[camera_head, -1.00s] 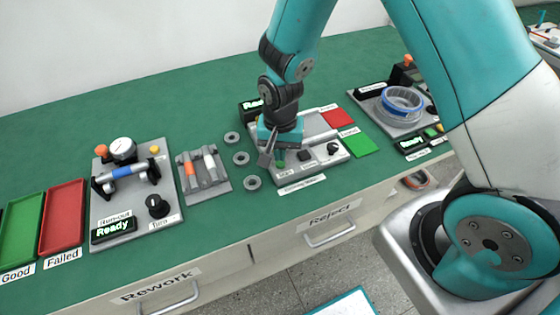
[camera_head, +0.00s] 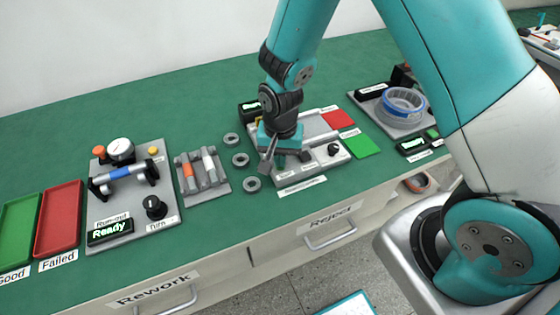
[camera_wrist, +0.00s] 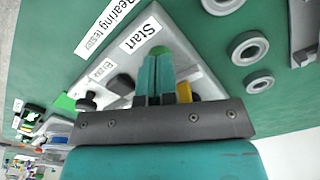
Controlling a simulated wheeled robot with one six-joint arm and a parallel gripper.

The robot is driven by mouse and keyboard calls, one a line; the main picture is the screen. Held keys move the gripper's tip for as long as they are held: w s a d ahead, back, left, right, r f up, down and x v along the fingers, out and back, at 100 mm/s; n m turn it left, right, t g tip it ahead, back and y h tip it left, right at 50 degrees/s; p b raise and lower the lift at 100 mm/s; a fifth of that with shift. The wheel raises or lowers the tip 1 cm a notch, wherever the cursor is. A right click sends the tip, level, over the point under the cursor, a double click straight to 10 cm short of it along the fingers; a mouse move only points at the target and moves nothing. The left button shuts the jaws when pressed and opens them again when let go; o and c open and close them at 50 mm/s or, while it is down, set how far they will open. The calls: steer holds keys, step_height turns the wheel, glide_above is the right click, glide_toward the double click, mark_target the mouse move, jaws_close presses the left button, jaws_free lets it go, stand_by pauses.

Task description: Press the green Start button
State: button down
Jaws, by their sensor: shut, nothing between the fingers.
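The green Start button (camera_wrist: 160,49) shows in the wrist view as a small green patch right at the tips of my gripper (camera_wrist: 156,60). Its white "Start" label (camera_wrist: 140,34) lies beside it on the grey bearing tester panel (camera_wrist: 186,62). My gripper's two teal fingers are shut together, with nothing seen between them. They cover part of the button; whether they touch it or it is pressed down, I cannot tell. In the head view my gripper (camera_head: 278,157) is low over the front left part of the tester, hiding the button there.
The tester has a black knob (camera_head: 334,149). Several grey rings (camera_head: 240,160) and a grey holder with rollers (camera_head: 203,176) lie to its left. A run-out station (camera_head: 128,190) stands further left. Red (camera_head: 337,119) and green (camera_head: 361,146) pads lie to the right.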

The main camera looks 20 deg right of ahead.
step_height(320, 180, up, 14)
steer(key=p, duration=1.1)
steer(key=shift+f, duration=0.1)
steer(key=s+a+r+n+y+b, duration=0.1)
steer(key=s+a+r+n+y, duration=0.1)
steer(key=s+r+n, duration=0.4)
steer(key=s+a+r+n+y+b, duration=0.1)
steer(key=s+a+r+n+y, duration=0.1)
steer(key=s+r+n, duration=0.5)
steer(key=s+r, duration=0.5)
steer(key=r, duration=0.3)
steer(key=shift+s+a+r, duration=0.15)
steer(key=shift+s+a, duration=0.1)
steer(key=shift+s, duration=0.05)
steer(key=c, duration=1.8)
jaws_free()
stand_by(1.6)
